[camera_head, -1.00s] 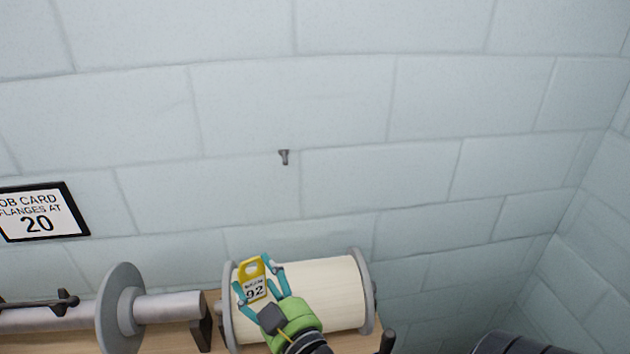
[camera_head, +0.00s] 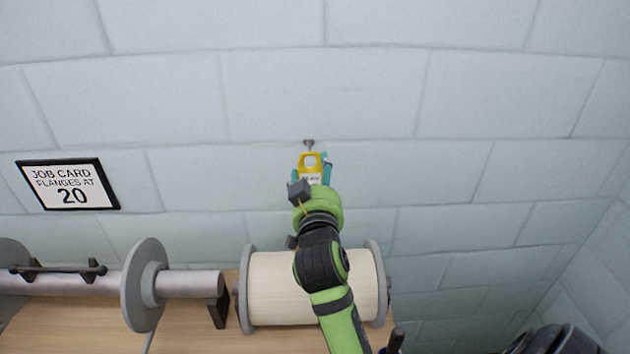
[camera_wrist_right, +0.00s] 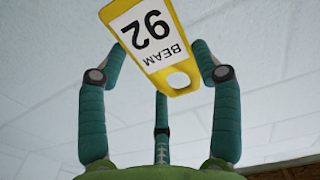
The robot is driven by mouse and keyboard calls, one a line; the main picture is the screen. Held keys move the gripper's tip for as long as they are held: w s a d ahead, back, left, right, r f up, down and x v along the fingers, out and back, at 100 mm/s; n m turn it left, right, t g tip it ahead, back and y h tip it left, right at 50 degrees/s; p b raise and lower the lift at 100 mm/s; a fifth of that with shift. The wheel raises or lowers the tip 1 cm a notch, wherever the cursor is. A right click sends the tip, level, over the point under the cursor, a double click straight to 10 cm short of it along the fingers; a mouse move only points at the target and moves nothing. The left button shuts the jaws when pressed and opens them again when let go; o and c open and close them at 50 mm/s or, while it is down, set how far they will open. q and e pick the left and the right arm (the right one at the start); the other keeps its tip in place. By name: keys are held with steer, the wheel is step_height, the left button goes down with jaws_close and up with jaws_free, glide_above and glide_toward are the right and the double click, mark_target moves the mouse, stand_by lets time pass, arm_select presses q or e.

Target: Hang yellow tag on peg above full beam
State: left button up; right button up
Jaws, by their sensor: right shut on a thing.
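The yellow tag (camera_head: 311,161), with a hole in its top, is in my right gripper (camera_head: 313,176) in front of the wall. In the right wrist view the tag (camera_wrist_right: 155,45) reads "BEAM 92" upside down. The right gripper (camera_wrist_right: 155,60) is shut on it with teal fingers. The grey peg (camera_head: 309,142) sticks out of the wall just above the tag's top edge in the head view; I cannot tell the depth gap between them. The full beam (camera_head: 268,290), wound in cream yarn, lies below, partly hidden by my right arm. My left gripper is not in view.
An empty beam with a grey flange (camera_head: 146,285) lies left of the full beam, beside a dark bracket (camera_head: 218,302). A framed job card (camera_head: 68,184) reading "20" hangs on the wall at left. The block wall around the peg is clear.

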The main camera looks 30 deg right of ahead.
steer(key=shift+x, duration=1.1)
steer(key=shift+f+b+x, duration=0.15)
steer(key=shift+b+x, duration=0.15)
steer(key=shift+x, duration=0.7)
steer(key=shift+f+b+x, duration=0.15)
steer(key=shift+b+x, duration=0.1)
steer(key=shift+x, duration=0.7)
steer(key=shift+w+d+f+b, duration=0.4)
steer(key=shift+w+f, duration=0.1)
steer(key=shift+w, duration=0.15)
steer(key=o, duration=1)
steer(key=shift+a+f, duration=0.1)
steer(key=v, duration=1.2)
